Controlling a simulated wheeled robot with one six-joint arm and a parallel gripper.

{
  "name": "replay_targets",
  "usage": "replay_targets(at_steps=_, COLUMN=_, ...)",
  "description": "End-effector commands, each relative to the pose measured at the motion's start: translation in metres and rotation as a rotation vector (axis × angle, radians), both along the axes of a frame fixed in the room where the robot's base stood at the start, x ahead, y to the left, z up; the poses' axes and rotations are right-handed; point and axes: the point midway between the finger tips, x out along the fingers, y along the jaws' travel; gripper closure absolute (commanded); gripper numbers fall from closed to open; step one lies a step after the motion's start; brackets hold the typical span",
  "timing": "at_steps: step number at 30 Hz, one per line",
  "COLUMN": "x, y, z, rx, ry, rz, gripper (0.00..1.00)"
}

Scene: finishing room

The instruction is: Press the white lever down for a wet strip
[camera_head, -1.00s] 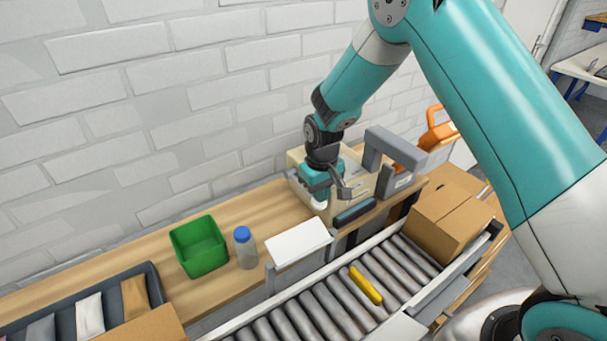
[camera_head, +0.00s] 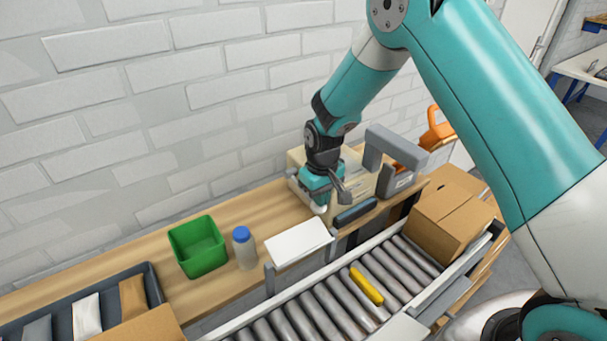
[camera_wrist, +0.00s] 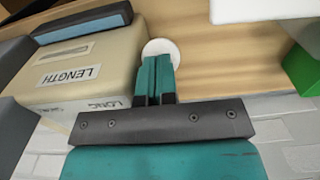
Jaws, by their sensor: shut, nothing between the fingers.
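The beige dispenser (camera_head: 360,180) stands on the wooden bench, mostly behind my gripper. In the wrist view the dispenser (camera_wrist: 105,62) shows "LENGTH" and "LONG" labels and a dark bar with a blue top. The white lever's round end (camera_wrist: 160,47) is beside the dispenser, right at my fingertips. In the head view a small white part of the lever (camera_head: 318,210) shows just below my gripper (camera_head: 321,203). My gripper's fingers (camera_wrist: 155,72) are shut together and overlap the white end in the picture. I cannot tell if they touch it. No strip is visible.
A white pad (camera_head: 298,241), a blue-capped bottle (camera_head: 245,251) and a green bin (camera_head: 199,250) stand to the left. A roller conveyor (camera_head: 322,306) with a yellow item (camera_head: 366,286) and a cardboard box (camera_head: 446,218) runs in front. A grey arch-shaped device (camera_head: 395,150) stands to the right.

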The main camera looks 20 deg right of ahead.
Motion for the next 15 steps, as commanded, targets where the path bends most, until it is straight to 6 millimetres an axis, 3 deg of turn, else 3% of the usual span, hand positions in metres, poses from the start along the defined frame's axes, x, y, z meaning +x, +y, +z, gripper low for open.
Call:
replay_targets(at_steps=9, x=0.0, y=0.0, z=-0.003, rx=0.0, ry=0.001, rz=0.0, gripper=1.0)
replay_targets(at_steps=15, x=0.003, y=0.001, z=0.012, rx=0.0, ry=-0.001, rz=0.0, gripper=1.0)
